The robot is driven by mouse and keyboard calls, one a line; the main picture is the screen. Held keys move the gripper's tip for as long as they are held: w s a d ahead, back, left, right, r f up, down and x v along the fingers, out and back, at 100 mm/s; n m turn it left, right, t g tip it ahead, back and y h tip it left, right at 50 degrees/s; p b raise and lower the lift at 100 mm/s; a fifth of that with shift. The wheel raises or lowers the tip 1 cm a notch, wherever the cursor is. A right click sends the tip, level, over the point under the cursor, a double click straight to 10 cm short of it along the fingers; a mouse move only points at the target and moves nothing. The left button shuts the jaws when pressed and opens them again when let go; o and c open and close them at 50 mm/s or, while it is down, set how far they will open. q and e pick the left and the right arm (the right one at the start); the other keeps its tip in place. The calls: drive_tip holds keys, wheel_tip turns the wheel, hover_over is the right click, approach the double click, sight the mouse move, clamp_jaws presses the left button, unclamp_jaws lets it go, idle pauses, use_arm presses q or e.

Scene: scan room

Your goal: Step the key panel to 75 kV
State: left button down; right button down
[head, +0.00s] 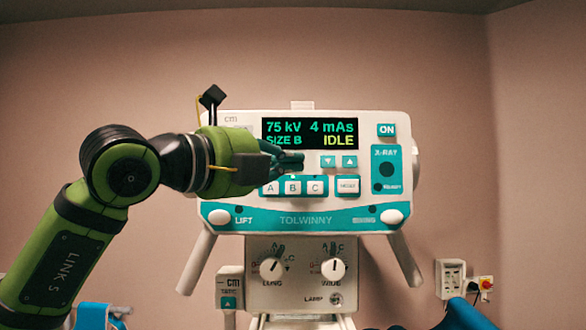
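The white and teal key panel (300,220) faces me at the centre. Its display (310,132) reads 75 kV, 4 mAs, SIZE B and IDLE. My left gripper (298,161) is in front of the panel, just below the left half of the display. Its fingers look closed together, with nothing between them. They cover the panel area left of the two visible teal arrow keys (338,161), so any keys there are hidden. I cannot tell whether the fingertips touch the panel. My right gripper is out of view.
Keys A, B and C (315,187) lie just below the fingers. The ON key (386,130) and X-RAY section (387,168) are at the right. Two knobs (332,269) sit lower down. A wall socket box (451,278) is at the far right.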

use_arm(q)
drive_tip(key=s+b, duration=0.3)
drive_tip(key=s, duration=0.2)
drive_tip(key=shift+b, duration=0.3)
idle(0.9)
